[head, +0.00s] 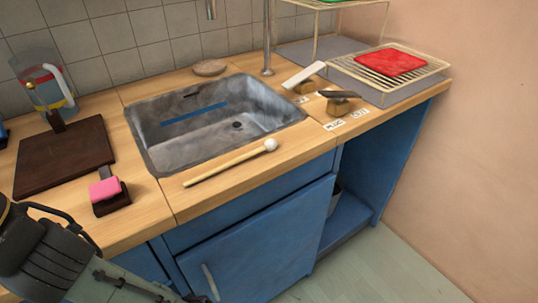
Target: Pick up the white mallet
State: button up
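The white mallet (232,163) lies on the wooden counter in front of the sink. It has a pale wooden stick and a round white head at its right end. The head rests close to the sink's front right corner, and the stick points down to the left. My arm shows at the lower left of the head view, below and left of the mallet and well apart from it. My gripper's fingertips cannot be made out, so whether it is open or shut is not clear.
A steel sink (165,150) lies behind the mallet. A pink sponge (105,189) on a dark block and a dark board (62,160) lie to the left. Small blocks with labels (340,122) and a rack with a red cloth (390,63) stand right. Bare counter (200,205) surrounds the stick.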

aim_at(270, 145)
jog(key=j+z, duration=0.1)
jog(key=z, duration=1.35)
jog(key=k+j+z, duration=0.1)
jog(key=k+j, duration=0.2)
jog(key=j, duration=0.2)
jog(key=k+j+z, duration=0.1)
jog(key=k+j, duration=0.25)
jog(key=j, duration=0.15)
